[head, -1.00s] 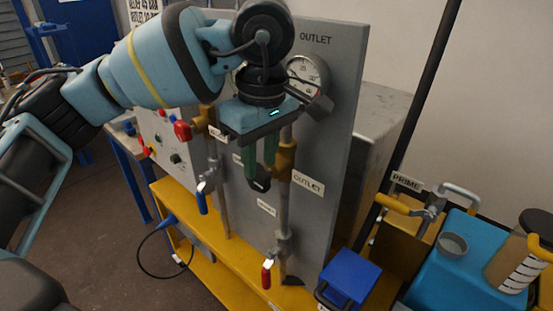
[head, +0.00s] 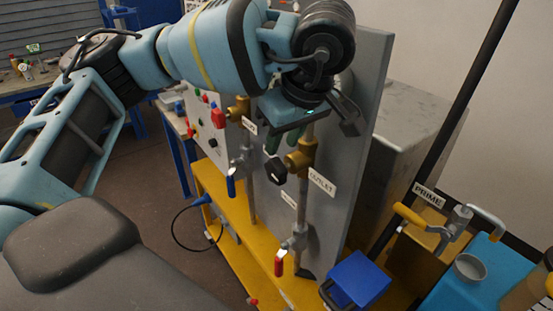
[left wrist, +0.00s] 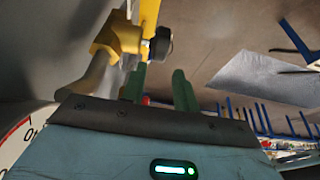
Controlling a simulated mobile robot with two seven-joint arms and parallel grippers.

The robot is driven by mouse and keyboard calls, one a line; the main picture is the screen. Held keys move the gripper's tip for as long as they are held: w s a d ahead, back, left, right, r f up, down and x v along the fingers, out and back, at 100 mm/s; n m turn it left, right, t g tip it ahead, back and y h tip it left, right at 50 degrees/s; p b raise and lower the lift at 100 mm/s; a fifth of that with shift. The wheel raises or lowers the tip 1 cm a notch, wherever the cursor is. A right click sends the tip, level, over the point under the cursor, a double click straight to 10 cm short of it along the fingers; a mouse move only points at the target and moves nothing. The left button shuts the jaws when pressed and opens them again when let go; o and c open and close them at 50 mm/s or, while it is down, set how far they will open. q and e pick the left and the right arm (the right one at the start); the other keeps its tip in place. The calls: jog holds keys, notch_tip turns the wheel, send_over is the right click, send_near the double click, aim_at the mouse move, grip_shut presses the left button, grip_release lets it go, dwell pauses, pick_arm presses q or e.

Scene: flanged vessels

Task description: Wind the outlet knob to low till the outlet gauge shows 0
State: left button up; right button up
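The outlet knob (head: 274,171) is a black knob on a brass valve body (head: 300,160), above the OUTLET label (head: 321,181). My left gripper (head: 281,143) has green fingers, spread apart and empty, just above the knob in the head view. In the left wrist view the knob (left wrist: 161,46) lies beyond the open fingertips (left wrist: 158,75), with a gap visible. The outlet gauge is mostly hidden behind my wrist in the head view. Part of its white dial (left wrist: 18,142) shows at the left wrist view's left edge; its needle cannot be read.
A grey panel (head: 368,110) stands behind the pipes on a yellow frame (head: 222,195). A blue box (head: 358,278) and a PRIME-labelled unit (head: 428,196) are at right.

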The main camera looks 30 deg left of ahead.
aim_at(275, 159)
pick_arm(q)
jog(key=x, duration=0.5)
jog(key=shift+x, duration=0.9)
grip_shut()
